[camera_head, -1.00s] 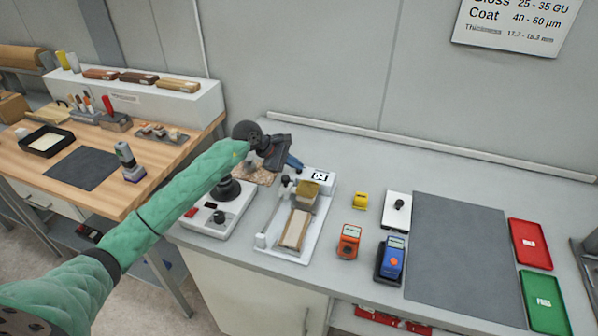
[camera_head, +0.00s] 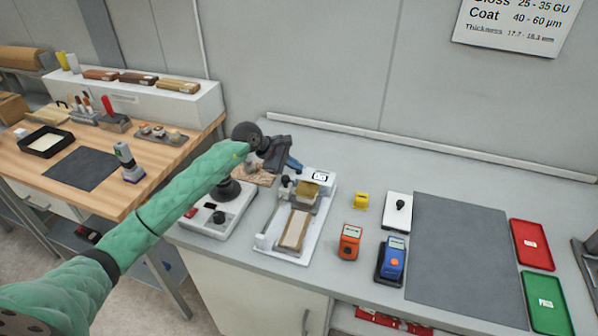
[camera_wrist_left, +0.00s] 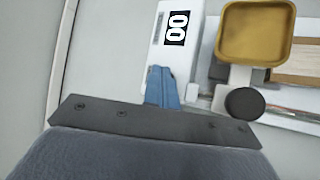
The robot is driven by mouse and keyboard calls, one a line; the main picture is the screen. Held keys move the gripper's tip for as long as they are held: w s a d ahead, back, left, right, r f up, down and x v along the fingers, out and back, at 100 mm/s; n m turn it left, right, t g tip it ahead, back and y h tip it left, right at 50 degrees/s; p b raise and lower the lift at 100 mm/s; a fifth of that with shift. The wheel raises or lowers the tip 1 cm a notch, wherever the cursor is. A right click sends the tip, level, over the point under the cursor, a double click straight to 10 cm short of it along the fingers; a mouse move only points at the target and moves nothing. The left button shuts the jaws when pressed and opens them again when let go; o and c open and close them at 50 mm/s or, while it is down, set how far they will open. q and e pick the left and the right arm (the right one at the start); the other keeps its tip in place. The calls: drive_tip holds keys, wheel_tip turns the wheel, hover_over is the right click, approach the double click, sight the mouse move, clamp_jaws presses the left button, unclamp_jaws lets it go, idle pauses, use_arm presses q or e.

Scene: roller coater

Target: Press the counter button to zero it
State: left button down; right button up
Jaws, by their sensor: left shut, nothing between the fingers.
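The counter is a white box (camera_wrist_left: 163,42) at the back of the white coating rig (camera_head: 262,243). Its display (camera_wrist_left: 177,27) reads 00 in the left wrist view; the display also shows in the head view (camera_head: 320,177), too small to read surely. My left gripper (camera_head: 294,164) is shut and empty, its blue fingertips (camera_wrist_left: 164,90) at the counter's edge beside the display. I cannot tell whether they touch it. I cannot make out the button; the fingers may hide it. My right gripper is not in view.
A yellow tray (camera_wrist_left: 256,32) and a black knob (camera_wrist_left: 244,104) sit close to my fingers. A white device (camera_head: 222,220) stands left of the rig. Orange (camera_head: 349,242) and blue (camera_head: 392,260) meters, a grey mat (camera_head: 460,250) and red and green trays lie to the right.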

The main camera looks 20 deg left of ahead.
use_arm(q)
drive_tip(key=shift+r, duration=0.8)
drive_tip(key=shift+r, duration=0.1)
drive_tip(key=shift+r, duration=2.4)
